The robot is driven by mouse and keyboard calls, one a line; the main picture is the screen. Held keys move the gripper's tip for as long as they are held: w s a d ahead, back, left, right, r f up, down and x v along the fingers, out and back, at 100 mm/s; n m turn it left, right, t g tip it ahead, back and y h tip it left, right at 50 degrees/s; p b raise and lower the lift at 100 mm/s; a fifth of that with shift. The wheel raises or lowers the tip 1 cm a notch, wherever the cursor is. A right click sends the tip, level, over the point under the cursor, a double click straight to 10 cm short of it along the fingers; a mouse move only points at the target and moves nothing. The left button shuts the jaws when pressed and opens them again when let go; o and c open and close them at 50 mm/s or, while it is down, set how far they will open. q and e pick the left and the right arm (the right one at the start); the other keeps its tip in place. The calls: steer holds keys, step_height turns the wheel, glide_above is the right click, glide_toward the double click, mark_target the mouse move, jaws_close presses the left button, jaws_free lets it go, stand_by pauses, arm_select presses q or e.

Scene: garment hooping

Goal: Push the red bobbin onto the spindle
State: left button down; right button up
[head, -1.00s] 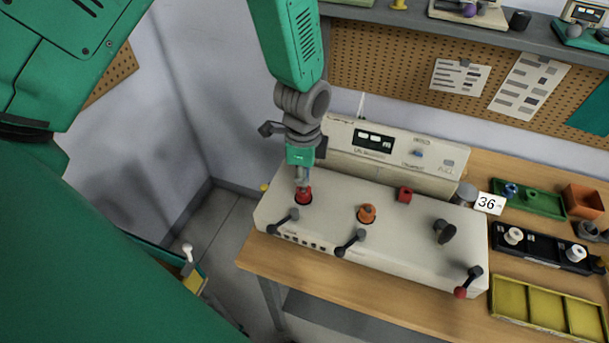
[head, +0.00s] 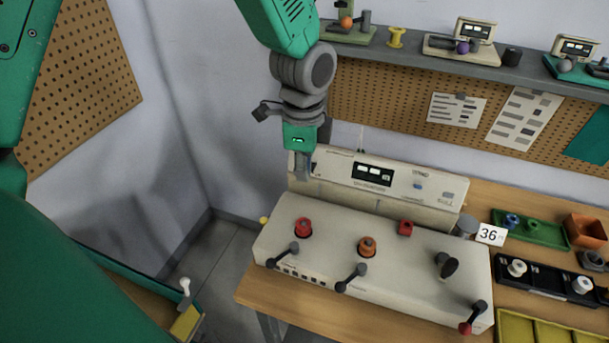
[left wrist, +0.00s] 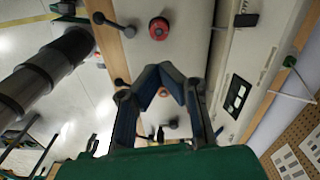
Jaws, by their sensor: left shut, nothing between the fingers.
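The red bobbin (head: 303,227) sits at the left station on the sloped top of the cream winding machine (head: 400,275). A dark ring shows around its base, and the spindle under it is hidden. In the left wrist view the red bobbin (left wrist: 158,28) lies beyond the fingertips, apart from them. My left gripper (head: 303,176) is above and behind the bobbin, in front of the machine's display panel, touching nothing that I can see. In the left wrist view its fingers (left wrist: 165,75) meet at the tips, shut and empty. My right gripper is not in view.
An orange bobbin (head: 367,246) sits at the middle station. Black levers (head: 283,255) stand along the front edge.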

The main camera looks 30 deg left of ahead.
arm_select(q)
steer(key=p, duration=0.6)
glide_above(303, 223)
steer(key=f, duration=0.7)
steer(key=shift+w, duration=0.25)
step_height(303, 223, down, 6)
steer(key=b, duration=0.5)
steer(key=shift+r, duration=0.15)
steer(key=shift+s+f+b, duration=0.1)
steer(key=shift+f+b, duration=0.4)
steer(key=shift+f, duration=0.05)
steer(key=shift+s+f, duration=0.15)
steer(key=shift+f, duration=0.25)
